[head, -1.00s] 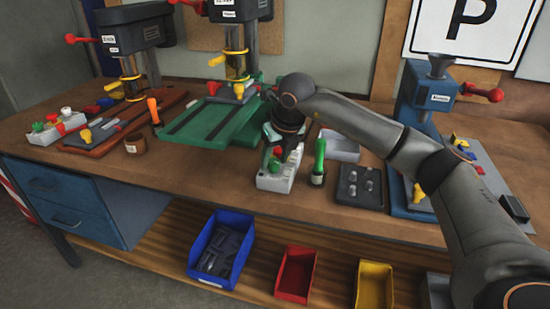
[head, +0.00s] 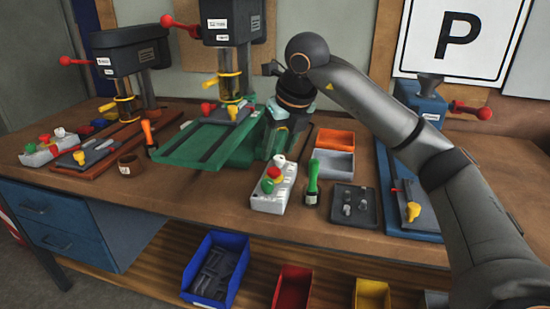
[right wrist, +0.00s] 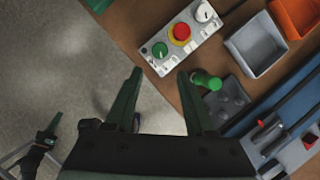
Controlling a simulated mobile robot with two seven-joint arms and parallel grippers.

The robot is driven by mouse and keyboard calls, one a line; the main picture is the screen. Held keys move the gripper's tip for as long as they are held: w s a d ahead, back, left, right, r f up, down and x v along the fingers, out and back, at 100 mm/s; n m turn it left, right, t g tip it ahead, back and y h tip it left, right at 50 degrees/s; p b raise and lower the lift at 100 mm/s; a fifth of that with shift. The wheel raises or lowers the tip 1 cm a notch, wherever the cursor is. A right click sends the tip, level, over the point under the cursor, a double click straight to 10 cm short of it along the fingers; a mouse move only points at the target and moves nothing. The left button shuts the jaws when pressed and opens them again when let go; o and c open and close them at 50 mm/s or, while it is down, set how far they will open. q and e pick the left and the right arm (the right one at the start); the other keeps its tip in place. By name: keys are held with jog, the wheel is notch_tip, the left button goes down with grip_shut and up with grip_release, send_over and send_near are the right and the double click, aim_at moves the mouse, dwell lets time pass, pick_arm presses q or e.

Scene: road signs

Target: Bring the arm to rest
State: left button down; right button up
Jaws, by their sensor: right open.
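My right arm reaches in from the right in the head view, with its wrist above the workbench (head: 225,208). My right gripper (head: 277,150) hangs behind the white control box (head: 273,190) in the picture, its fingertips hard to make out there. In the right wrist view the two dark green fingers of my right gripper (right wrist: 158,78) are spread apart with nothing between them. The control box with red, green and white knobs (right wrist: 180,35) lies beyond them. A green-handled tool (right wrist: 204,79) shows by the right finger. My left gripper is not in the head view.
A green drill table (head: 205,143) stands left of the gripper. Orange (head: 336,139) and grey (head: 330,163) bins, a dark tray (head: 355,205) and a blue machine (head: 418,105) stand to the right. Blue (head: 215,270), red (head: 292,288) and yellow (head: 371,294) bins sit below.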

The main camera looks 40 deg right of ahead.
jog(key=shift+s+r, duration=0.1)
jog(key=shift+r, duration=0.15)
dwell(0.3)
